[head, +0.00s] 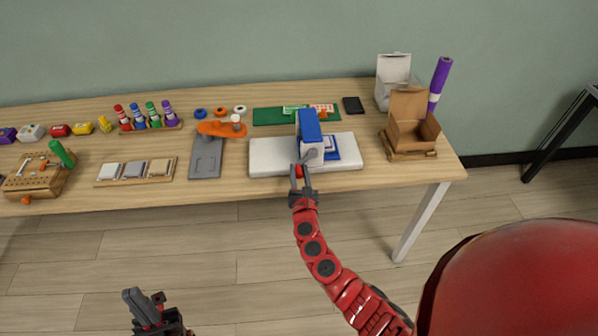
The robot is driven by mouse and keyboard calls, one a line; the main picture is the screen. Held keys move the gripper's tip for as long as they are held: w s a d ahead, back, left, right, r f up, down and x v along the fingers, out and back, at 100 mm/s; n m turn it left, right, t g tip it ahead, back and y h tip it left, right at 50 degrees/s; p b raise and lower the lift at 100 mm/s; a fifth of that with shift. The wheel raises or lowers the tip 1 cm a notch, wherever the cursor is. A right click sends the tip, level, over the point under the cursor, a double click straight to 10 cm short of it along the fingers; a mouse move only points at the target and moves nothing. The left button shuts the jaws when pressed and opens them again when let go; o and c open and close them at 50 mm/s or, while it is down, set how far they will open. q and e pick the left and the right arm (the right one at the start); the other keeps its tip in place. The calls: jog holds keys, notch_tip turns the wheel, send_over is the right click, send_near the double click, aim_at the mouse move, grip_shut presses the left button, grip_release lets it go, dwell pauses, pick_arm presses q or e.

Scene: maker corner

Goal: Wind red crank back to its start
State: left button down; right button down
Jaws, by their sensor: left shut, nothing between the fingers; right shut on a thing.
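A white machine with a blue top (309,126) stands on a white base plate (268,156) near the table's front edge. The red crank knob (298,171) shows at the machine's front left, between the fingers of my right gripper (300,174). That gripper is shut on the crank, and its fingers hide part of it. A grey disc-like part (311,155) shows on the machine's front just above. My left gripper (146,303) is shut and empty, low in front of the table over the floor, away from the crank.
A grey slab with an orange part (213,129) lies left of the machine. A brown open box (408,133) stands to the right. A green mat (270,116) lies behind. Trays, bottles and spools fill the left side. The table's front edge (230,194) is close by.

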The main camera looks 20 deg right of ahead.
aim_at(301, 170)
jog(key=shift+w+a+r, duration=0.1)
jog(key=shift+a+r, duration=0.05)
jog(key=shift+r, duration=0.2)
dwell(0.3)
jog(key=shift+w+a+r+m+b, duration=0.1)
jog(key=shift+a+r+m+b, duration=0.25)
jog(key=shift+m, duration=0.65)
jog(key=r+m, duration=0.1)
jog(key=r+m+b, duration=0.1)
jog(key=m, duration=0.1)
jog(key=shift+w+a+m, duration=0.1)
jog(key=shift+a+m, duration=0.2)
jog(key=shift+a, duration=0.1)
jog(key=r+m+b, duration=0.1)
jog(key=m, duration=0.2)
jog(key=r+m+b, duration=0.1)
jog(key=r+m, duration=0.1)
jog(key=m, duration=0.1)
jog(key=d+r+m+b, duration=0.1)
jog(key=r+m, duration=0.1)
jog(key=m, duration=0.2)
jog(key=shift+b, duration=0.4)
jog(key=shift+s+d+r+m+b, duration=0.25)
jog(key=shift+d+r+m, duration=0.15)
jog(key=shift+m, duration=0.55)
jog(key=shift+s+d+r+m+b, duration=0.15)
jog(key=shift+d+r+m+b, duration=0.2)
jog(key=shift+m, duration=0.6)
